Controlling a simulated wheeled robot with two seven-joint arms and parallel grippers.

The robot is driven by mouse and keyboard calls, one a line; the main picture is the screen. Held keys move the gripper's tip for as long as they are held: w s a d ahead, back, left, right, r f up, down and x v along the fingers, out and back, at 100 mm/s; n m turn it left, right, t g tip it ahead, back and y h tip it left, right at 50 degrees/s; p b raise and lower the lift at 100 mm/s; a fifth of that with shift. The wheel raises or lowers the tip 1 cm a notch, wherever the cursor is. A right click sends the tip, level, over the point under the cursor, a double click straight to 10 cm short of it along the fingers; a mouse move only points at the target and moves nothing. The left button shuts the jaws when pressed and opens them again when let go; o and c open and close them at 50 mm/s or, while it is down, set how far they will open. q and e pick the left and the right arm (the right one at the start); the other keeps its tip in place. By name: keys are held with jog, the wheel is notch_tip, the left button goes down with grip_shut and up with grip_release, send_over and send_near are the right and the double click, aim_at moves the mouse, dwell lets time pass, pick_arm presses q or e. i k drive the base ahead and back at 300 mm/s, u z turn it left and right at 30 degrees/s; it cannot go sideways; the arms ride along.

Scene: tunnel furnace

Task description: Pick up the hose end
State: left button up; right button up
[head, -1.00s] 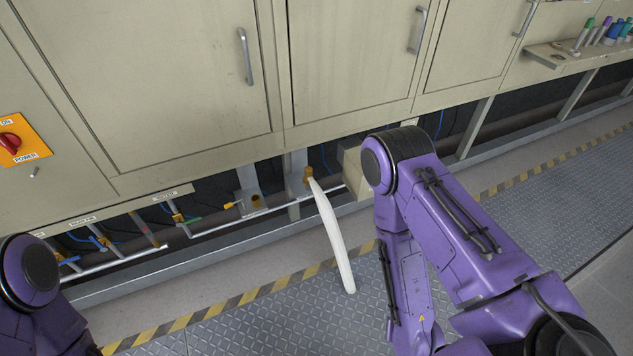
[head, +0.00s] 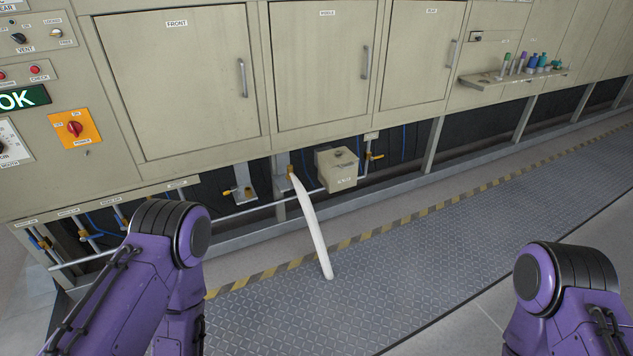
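A white hose (head: 311,226) hangs from a brass fitting (head: 291,170) under the furnace cabinet. It slants down to the right, and its free hose end (head: 328,276) is at the metal floor plate; I cannot tell whether it touches. My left arm's purple links stand at the lower left, left of the hose. My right arm's purple links stand at the lower right, well away from it. Neither gripper shows in the head view.
A beige box (head: 337,170) sits right of the hose's fitting. Pipes and small valves (head: 238,192) run below the cabinet. A yellow-black stripe (head: 378,231) borders the floor plate (head: 420,270), which is clear right of the hose. A shelf (head: 510,80) holds several coloured bottles.

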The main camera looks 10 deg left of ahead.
aim_at(290, 167)
jog(key=z, duration=0.45)
jog(key=i, duration=2)
jog(key=u, duration=1.3)
jog(key=i, duration=0.7)
jog(key=u, duration=0.75)
